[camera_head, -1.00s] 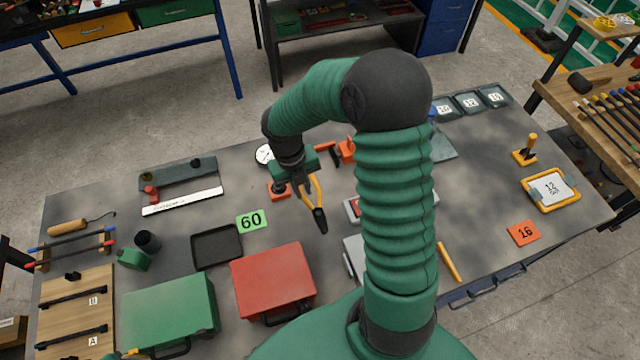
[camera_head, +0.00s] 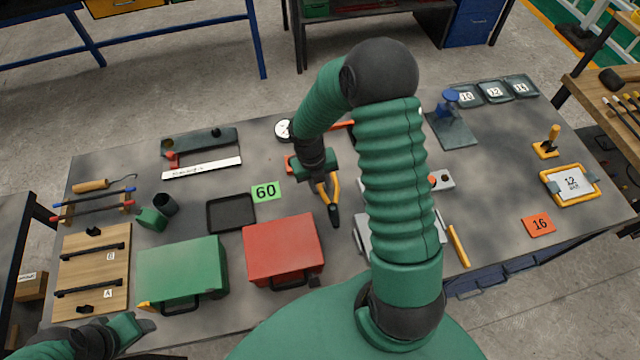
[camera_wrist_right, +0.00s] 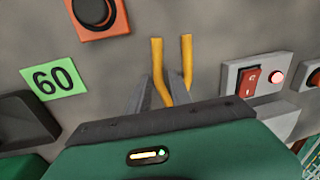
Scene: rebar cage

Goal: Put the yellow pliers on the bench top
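The yellow pliers (camera_head: 334,190) are at my right gripper (camera_head: 323,181) over the middle of the grey bench top (camera_head: 345,250). Their dark jaws point toward me. In the right wrist view the yellow handles (camera_wrist_right: 187,65) stick out between the grey fingers of the right gripper (camera_wrist_right: 168,98), pointing away; the jaws are hidden there. The gripper is shut on the pliers. I cannot tell whether the pliers touch the bench. My left gripper (camera_head: 135,325) is low at the left, by the bench's front edge; its fingers are not clear.
A red case (camera_head: 283,250), a green case (camera_head: 182,272) and a black tray (camera_head: 231,213) stand left of the pliers. A green 60 card (camera_head: 265,192) lies nearby. A red switch box (camera_wrist_right: 250,85) stands close to the right in the wrist view. Bare bench shows between the red case and pliers.

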